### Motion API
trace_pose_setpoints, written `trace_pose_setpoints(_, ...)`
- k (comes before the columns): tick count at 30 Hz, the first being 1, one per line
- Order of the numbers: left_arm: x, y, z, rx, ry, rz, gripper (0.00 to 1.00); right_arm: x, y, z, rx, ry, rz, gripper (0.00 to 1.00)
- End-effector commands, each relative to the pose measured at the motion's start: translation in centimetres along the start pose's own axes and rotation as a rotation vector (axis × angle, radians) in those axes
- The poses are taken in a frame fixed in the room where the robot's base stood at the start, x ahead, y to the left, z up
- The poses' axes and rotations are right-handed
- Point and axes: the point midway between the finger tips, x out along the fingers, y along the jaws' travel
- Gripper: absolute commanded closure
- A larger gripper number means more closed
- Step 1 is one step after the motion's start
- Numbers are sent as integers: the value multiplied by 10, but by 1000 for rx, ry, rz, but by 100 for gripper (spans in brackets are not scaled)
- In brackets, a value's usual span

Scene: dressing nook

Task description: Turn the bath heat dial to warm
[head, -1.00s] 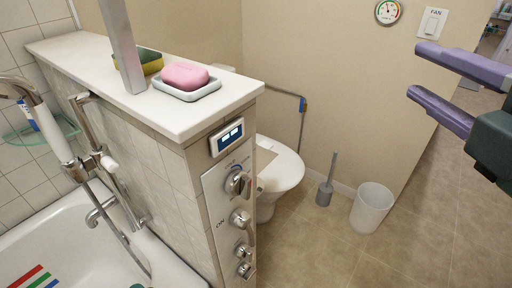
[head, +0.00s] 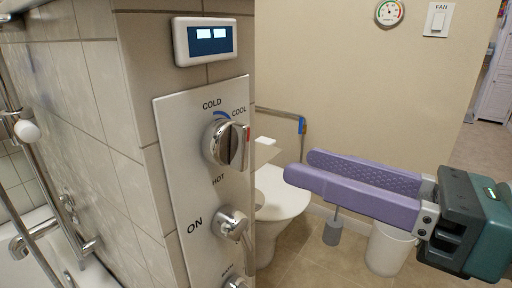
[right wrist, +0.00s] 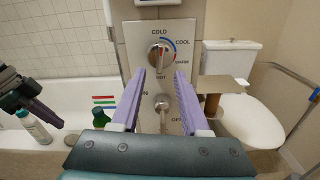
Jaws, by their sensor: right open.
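The bath heat dial (head: 228,143) is a chrome knob on a pale panel (head: 188,200), with COLD, COOL and HOT around it. The right wrist view shows the dial (right wrist: 159,54) face on, with WARM at its lower right. Its grip bar looks roughly upright; I cannot tell which label it points at. My right gripper (head: 299,164) has purple fingers, open and empty, right of the dial and apart from it. In the right wrist view the right gripper (right wrist: 161,73) points toward the panel, its fingertips either side below the dial. My left gripper (right wrist: 42,112) shows partly at the left there.
A small display (head: 206,41) is above the panel. A chrome ON knob (head: 231,224) sits below the dial, with another under it. The toilet (head: 280,205), brush (head: 333,230) and bin (head: 389,250) are behind. The bathtub (right wrist: 60,135) is left of the panel.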

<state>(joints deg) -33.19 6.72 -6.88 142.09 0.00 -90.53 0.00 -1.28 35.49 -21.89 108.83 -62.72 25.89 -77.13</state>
Motion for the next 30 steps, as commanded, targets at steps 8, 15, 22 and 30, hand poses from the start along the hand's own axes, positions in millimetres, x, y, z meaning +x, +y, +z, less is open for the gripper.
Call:
trace_pose_setpoints(8, -11, 1, -4, -4, 1, 3, 100, 53, 0, 3, 3, -4, -1, 55)
trace_pose_setpoints(15, -12, 0, -4, -3, 1, 2, 100, 73, 0, 1, 4, -2, -2, 55)
trace_pose_setpoints(22, -12, -1, -4, 4, 0, -3, 100, 73, 0, 1, 3, -2, -2, 55)
trace_pose_setpoints(30, -12, -2, -3, 7, -1, -5, 100, 73, 0, 1, 4, -2, -2, 83)
